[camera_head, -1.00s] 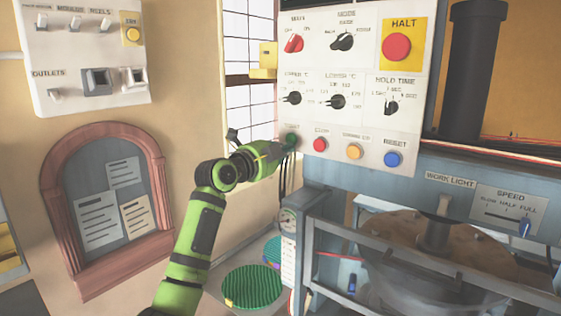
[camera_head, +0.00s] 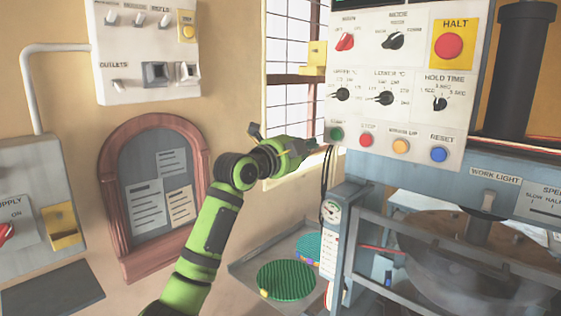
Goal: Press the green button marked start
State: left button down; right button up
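The green button (camera_head: 337,134) sits at the left end of the bottom row on the white control panel (camera_head: 375,65). Its small label is too blurred to read. My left gripper (camera_head: 316,146), on the green arm, points right toward the button and is just to its left and slightly below in the picture. A narrow gap shows between them, and the green button is uncovered. The fingers are small and overlap, so I cannot tell whether they are open or shut. My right gripper is out of view.
In the same row are the red stop button (camera_head: 366,140), an orange button (camera_head: 401,146) and the blue reset button (camera_head: 439,154). The large red HALT button (camera_head: 449,46) is above. A gauge (camera_head: 330,211) and press frame stand below.

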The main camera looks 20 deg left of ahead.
pick_arm(q)
jog(key=b+v, duration=0.1)
jog(key=v, duration=0.1)
jog(key=b+v, duration=0.2)
jog(key=v, duration=0.1)
jog(key=shift+s+d+f, duration=0.2)
jog(key=shift+s+f, duration=0.2)
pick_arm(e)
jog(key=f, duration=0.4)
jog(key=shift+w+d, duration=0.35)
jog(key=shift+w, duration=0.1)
pick_arm(q)
jog(key=shift+w, duration=0.1)
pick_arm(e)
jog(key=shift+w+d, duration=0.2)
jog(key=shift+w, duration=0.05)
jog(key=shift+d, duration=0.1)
